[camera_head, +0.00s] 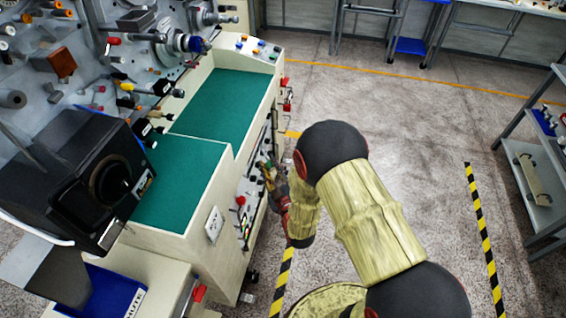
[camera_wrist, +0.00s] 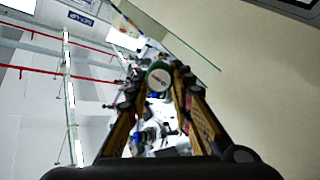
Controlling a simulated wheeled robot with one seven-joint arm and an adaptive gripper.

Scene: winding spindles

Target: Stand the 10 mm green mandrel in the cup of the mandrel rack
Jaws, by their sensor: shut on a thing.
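My gripper (camera_wrist: 158,88) is shut on the green mandrel (camera_wrist: 158,66). In the wrist view its round pale end, with small dark marking, faces the camera between the two fingers, and a green rim shows around it. In the head view my gripper (camera_head: 268,172) is small, beside the front face of the winding machine, and the mandrel cannot be made out clearly there. I cannot pick out the mandrel rack or its cup for certain in either view.
The winding machine (camera_head: 237,160) has green-topped surfaces (camera_head: 205,105) and a front with knobs and small fittings close to my gripper. A black box-shaped unit (camera_head: 70,165) stands at left. A grey shelf (camera_head: 540,190) stands at far right. Open floor (camera_head: 420,130) lies between them.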

